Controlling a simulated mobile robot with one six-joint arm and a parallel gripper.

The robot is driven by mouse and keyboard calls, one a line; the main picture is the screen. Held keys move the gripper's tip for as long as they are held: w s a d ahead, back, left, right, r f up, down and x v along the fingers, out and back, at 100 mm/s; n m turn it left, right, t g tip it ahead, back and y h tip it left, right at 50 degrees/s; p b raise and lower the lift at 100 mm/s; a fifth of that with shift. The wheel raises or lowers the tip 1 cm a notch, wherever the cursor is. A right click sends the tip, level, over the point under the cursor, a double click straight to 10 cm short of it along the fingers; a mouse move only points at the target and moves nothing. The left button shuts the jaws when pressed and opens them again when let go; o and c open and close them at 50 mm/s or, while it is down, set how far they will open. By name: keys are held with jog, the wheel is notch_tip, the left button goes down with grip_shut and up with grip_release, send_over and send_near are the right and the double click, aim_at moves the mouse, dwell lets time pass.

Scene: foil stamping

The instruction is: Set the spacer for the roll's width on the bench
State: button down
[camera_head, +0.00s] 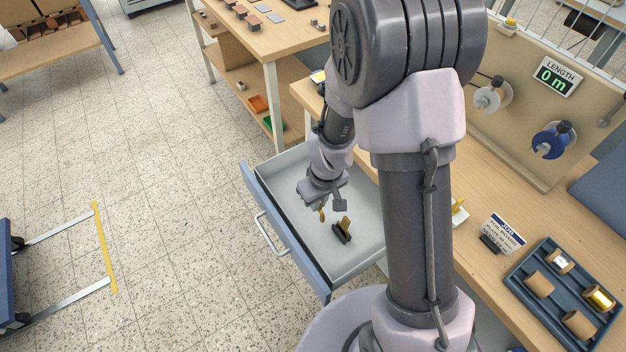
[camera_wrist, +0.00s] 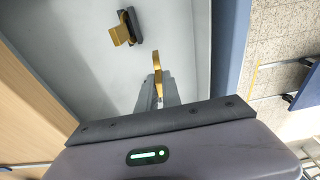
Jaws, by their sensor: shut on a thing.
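My gripper (camera_head: 322,205) is over the open drawer (camera_head: 290,165), pointing down into it. In the wrist view my gripper (camera_wrist: 157,100) is shut on a thin gold-coloured piece, likely a spacer (camera_wrist: 157,65), held on edge between the fingertips. The same spacer shows small under the gripper in the head view (camera_head: 322,215). A second gold-coloured piece (camera_head: 343,226) sits in a dark holder (camera_head: 341,238) on the drawer floor, apart from the gripper; it also shows in the wrist view (camera_wrist: 122,32). My arm hides part of the bench (camera_head: 475,265).
A job card (camera_head: 502,236) stands on the bench, its text mostly unreadable. A dark tray (camera_head: 520,282) holds several rolls, including a gold one (camera_head: 599,298). A panel behind carries spools and a display (camera_head: 554,76) reading 0 m.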

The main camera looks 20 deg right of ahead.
jog(key=s+b, duration=0.1)
jog(key=s, duration=0.6)
jog(key=shift+a+r, duration=0.25)
jog(key=shift+r, duration=0.05)
